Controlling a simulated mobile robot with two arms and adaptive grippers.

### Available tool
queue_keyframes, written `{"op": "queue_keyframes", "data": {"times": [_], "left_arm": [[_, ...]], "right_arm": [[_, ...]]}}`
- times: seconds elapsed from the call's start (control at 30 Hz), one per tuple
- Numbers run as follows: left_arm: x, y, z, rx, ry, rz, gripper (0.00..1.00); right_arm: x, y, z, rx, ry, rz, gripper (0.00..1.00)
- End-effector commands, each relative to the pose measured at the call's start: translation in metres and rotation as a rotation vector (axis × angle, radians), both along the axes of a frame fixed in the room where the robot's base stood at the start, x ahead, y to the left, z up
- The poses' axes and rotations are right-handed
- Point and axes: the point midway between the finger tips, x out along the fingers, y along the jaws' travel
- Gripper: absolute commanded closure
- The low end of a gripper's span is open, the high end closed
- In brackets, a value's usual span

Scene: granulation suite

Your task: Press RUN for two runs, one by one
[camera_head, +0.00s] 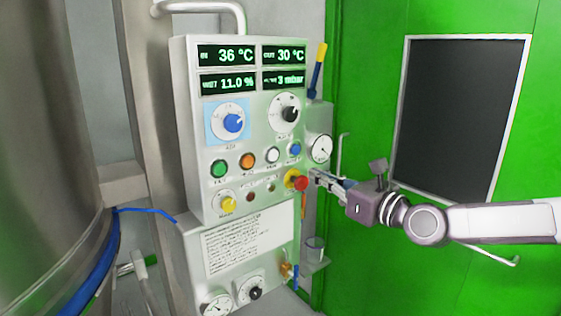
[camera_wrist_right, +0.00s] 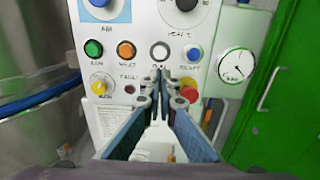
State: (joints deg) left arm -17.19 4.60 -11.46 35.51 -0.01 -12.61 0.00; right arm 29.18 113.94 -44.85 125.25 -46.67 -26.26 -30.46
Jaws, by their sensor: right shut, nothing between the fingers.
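The green button (camera_head: 219,168) sits at the left of the button row on the grey control panel (camera_head: 185,130). It also shows in the wrist view (camera_wrist_right: 93,48), with a blurred label under it that seems to read RUN. My right gripper (camera_head: 313,176) is shut and empty, beside the red mushroom button (camera_head: 300,183) at the panel's right edge. In the wrist view its fingertips (camera_wrist_right: 163,78) appear just below the white button (camera_wrist_right: 159,51), to the right of the green one. I cannot tell their distance from the panel. My left gripper is out of view.
The row also has orange (camera_head: 247,160), white (camera_head: 273,154) and blue (camera_head: 295,149) buttons. Below is a yellow knob (camera_head: 228,204); above are a blue dial (camera_head: 233,122) and lit green displays reading 36 °C, 30 °C, 11.0 % and 3 mbar. A gauge (camera_head: 320,148) is at the right.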

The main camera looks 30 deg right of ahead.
Motion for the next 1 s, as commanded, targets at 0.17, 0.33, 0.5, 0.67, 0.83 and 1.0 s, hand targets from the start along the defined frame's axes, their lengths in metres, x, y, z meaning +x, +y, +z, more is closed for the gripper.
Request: {"op": "queue_keyframes", "data": {"times": [0.17,0.33,0.5,0.67,0.83,1.0], "left_arm": [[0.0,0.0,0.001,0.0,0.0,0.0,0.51],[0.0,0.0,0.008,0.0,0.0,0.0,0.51],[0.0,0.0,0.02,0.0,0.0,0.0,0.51],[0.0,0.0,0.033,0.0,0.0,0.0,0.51],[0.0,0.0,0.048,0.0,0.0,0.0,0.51],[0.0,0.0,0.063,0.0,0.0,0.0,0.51]], "right_arm": [[0.001,0.0,0.0,0.002,0.001,0.0,1.0],[0.012,0.001,0.001,0.004,0.002,0.002,1.0],[0.031,0.002,0.002,0.007,0.003,0.001,1.0],[0.049,0.004,0.002,0.009,0.003,0.0,1.0],[0.062,0.003,0.005,0.009,-0.001,-0.004,1.0],[0.073,0.005,0.005,0.009,-0.001,-0.002,1.0]]}}
